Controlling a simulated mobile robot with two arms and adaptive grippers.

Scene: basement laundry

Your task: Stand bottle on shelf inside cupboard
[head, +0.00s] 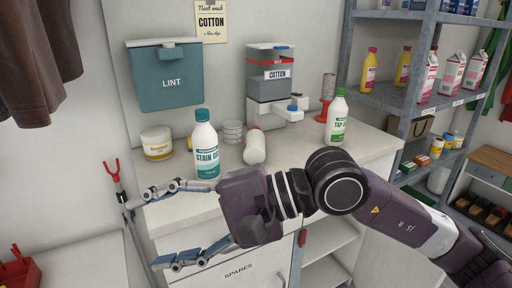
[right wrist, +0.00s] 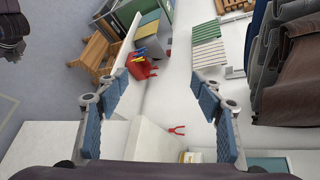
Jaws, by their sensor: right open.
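A white bottle with a teal cap and a "STAIN GEL" label (head: 205,150) stands upright on the counter. A white bottle with a green cap (head: 337,118) stands upright farther right. My right gripper (head: 145,232) is open and empty in front of the counter, pointing left, nearer than the stain gel bottle. It also shows open in the right wrist view (right wrist: 160,88). My left gripper is not in view.
The counter (head: 375,145) also holds a tub (head: 156,142), stacked clear cups (head: 233,131) and a grey dispenser (head: 268,85). A teal lint bin (head: 168,76) hangs on the wall. A metal rack (head: 385,95) with bottles and cartons stands right. A red-tipped grabber (head: 114,175) leans left.

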